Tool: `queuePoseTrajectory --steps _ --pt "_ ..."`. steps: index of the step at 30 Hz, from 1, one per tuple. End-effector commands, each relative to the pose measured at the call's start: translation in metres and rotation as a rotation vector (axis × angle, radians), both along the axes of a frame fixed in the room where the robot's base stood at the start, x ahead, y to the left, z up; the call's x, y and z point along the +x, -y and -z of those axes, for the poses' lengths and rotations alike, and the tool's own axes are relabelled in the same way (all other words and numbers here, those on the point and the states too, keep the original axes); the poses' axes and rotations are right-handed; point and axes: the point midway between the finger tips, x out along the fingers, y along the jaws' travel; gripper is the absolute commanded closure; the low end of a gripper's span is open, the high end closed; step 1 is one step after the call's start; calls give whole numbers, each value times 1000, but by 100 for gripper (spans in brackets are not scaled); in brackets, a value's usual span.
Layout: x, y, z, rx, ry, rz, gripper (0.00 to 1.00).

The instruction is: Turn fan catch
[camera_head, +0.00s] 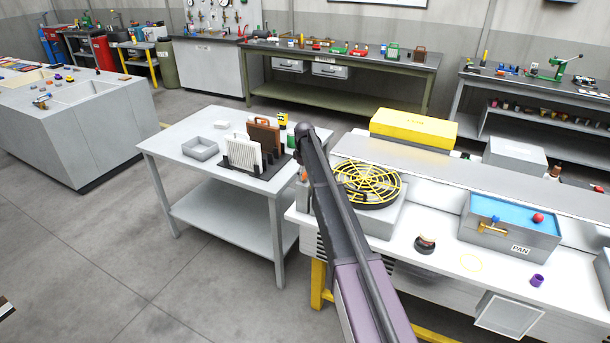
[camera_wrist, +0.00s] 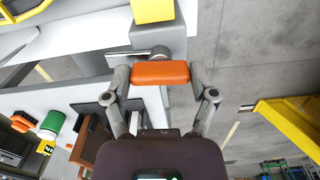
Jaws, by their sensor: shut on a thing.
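The fan (camera_head: 368,184) has a round yellow guard over a dark ring, set in a grey housing on the white bench. Part of the yellow guard also shows at the top left of the wrist view (camera_wrist: 25,8). In the wrist view, my gripper (camera_wrist: 160,74) is shut on an orange catch handle (camera_wrist: 160,73), one finger at each end. A grey metal piece with a rounded dark end lies just beyond the handle. In the head view my arm hides the gripper and the catch.
A grey table (camera_head: 200,130) stands left of the bench, with a rack of plates and a small tray (camera_head: 200,148). A yellow box (camera_head: 413,128) stands behind the fan. A blue-filled pan (camera_head: 510,240) stands to its right. The floor at left is clear.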

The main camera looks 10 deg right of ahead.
Motion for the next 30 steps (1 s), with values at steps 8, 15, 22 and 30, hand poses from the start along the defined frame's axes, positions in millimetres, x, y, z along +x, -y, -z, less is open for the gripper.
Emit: queuePoseTrajectory --steps 8,15,22,30 --pt "-3 -1 1 1 -6 -95 74" --pt "-3 -1 1 2 -7 -110 73" --pt "-3 -2 1 2 -7 -109 20" --pt "-2 -1 0 2 -4 -108 0"
